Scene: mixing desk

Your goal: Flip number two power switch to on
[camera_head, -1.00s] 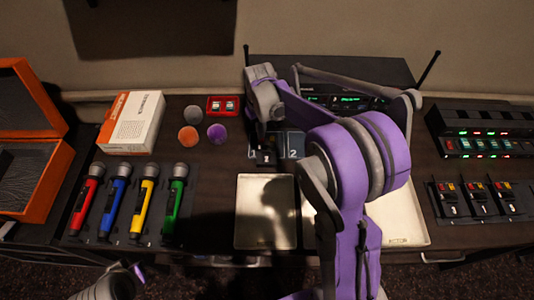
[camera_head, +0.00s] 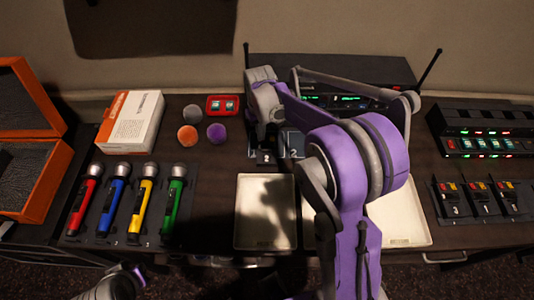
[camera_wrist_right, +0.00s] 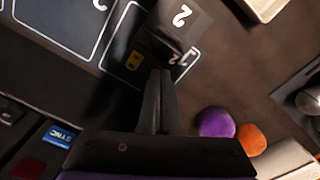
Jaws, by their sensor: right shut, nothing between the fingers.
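A small black block marked 2 (camera_head: 266,158) stands on the desk near the outlined spots labelled 1 and 2. It also shows at the top of the right wrist view (camera_wrist_right: 178,20), with a yellow label (camera_wrist_right: 135,60) beside it. My right gripper (camera_wrist_right: 158,76) is shut and empty, its fingertips close to the block's lower edge in that view. I cannot tell whether they touch it. In the head view the right wrist hangs over the block from behind. No power switch or its position can be made out.
Receivers with lit displays (camera_head: 345,101) stand at the back, partly behind my arm. Coloured microphones (camera_head: 145,205) and foam balls (camera_head: 217,133) lie left. More numbered packs (camera_head: 480,200) stand right.

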